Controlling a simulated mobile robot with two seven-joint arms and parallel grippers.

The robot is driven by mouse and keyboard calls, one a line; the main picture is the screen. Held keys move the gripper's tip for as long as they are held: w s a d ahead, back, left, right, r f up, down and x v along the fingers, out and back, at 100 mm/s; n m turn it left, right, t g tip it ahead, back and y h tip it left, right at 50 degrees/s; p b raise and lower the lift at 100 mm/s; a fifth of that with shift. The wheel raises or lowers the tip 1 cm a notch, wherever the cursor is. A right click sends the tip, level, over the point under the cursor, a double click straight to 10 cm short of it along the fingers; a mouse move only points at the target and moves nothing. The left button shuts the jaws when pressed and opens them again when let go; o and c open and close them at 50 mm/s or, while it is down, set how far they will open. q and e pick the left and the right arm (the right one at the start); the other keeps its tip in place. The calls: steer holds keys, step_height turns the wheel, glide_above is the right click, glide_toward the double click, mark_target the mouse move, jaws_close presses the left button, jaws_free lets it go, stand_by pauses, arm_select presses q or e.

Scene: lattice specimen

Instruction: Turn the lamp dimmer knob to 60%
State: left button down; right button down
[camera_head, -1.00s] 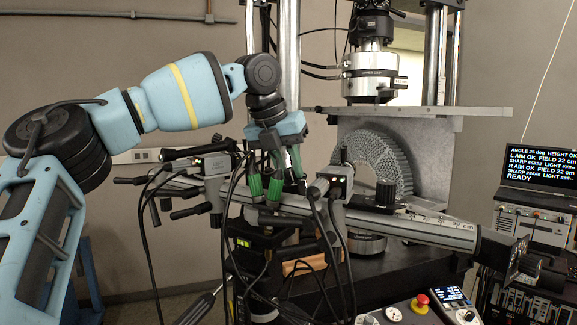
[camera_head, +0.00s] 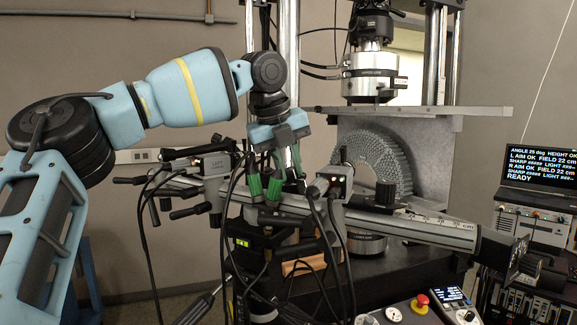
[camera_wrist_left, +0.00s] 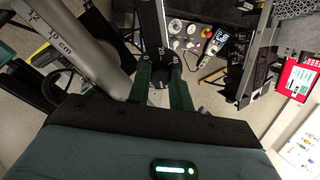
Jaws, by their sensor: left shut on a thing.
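My left gripper (camera_head: 286,178) reaches down to the rail assembly in the head view, its teal body above green fingers. The laptop screen (camera_head: 542,170) shows light bars for L and R and the word READY. My right gripper is not in view.
A graduated rail (camera_head: 410,225) crosses the middle. Black cables (camera_head: 340,260) hang close around the gripper. A toothed grey arch (camera_head: 380,160) stands behind, under a flat plate (camera_head: 430,112). A red stop button (camera_head: 422,300) is at the lower right.

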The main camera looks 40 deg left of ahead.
arm_select(q)
steer(key=n, duration=0.6)
steer(key=n+g, duration=0.1)
steer(key=n, duration=0.5)
steer(key=shift+n, duration=0.4)
stand_by(0.3)
steer(key=c, duration=1.3)
jaws_free()
steer(key=shift+o, duration=0.2)
steer(key=shift+r, duration=0.1)
steer(key=v, duration=0.7)
steer(key=shift+r, duration=0.35)
steer(key=shift+s, duration=0.1)
